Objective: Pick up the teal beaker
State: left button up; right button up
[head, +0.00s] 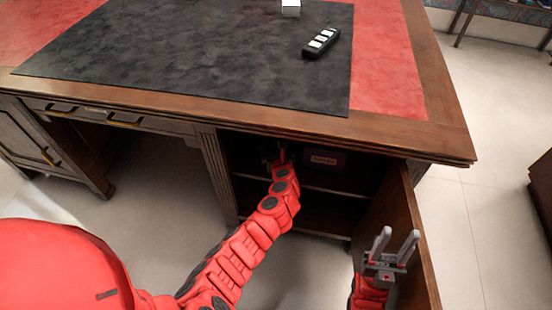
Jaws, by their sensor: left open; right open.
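I do not see a teal beaker in the head view. My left arm reaches into the open cabinet (322,221) under the right side of the desk. My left gripper (277,153) is in the shaded upper compartment, just below the desktop's front edge. It is small and dark there, and I see nothing held in it. My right gripper (396,243) is open and empty, with its two fingers pointing up, in front of the cabinet door (402,215).
A dark box with a label (326,159) sits in the upper compartment, right of my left gripper. The cabinet door stands open to the right. On the desktop (450,130) lie a black remote-like object (321,43) and a white block (291,8).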

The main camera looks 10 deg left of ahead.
pick_arm(q)
jog(key=c, duration=1.4)
